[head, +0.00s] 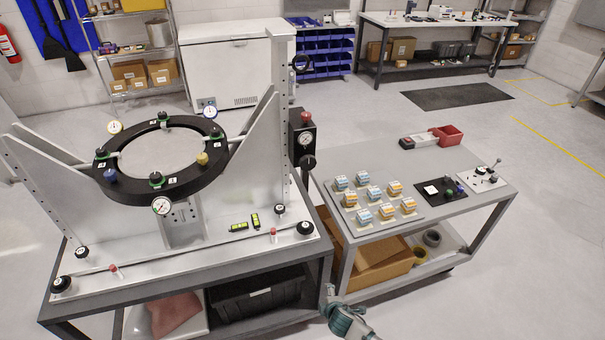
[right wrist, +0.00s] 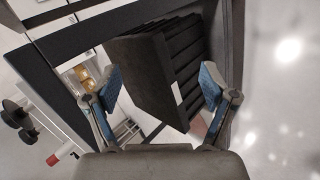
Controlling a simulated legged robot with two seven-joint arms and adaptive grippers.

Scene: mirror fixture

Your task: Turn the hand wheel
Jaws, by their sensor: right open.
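No part is plainly marked as the hand wheel. A dark round wheel-like part (head: 301,62) shows beside the tall column of the mirror fixture. Black round knobs (head: 305,227) stand on the fixture's white base plate, one at the front right corner. The fixture's black ring (head: 180,187) carries dials and coloured knobs. My right gripper (head: 330,291) is at the bottom of the head view, in front of the gap between the two tables, apart from the fixture. In the right wrist view its blue-padded fingers (right wrist: 160,86) are open with nothing between them. My left gripper is out of view.
A gauge box (head: 303,138) with a red knob stands at the fixture's right side. A side table (head: 450,212) holds several small blocks and a lever plate. A black bin (head: 262,297) is under the fixture's table, and floor is clear at right.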

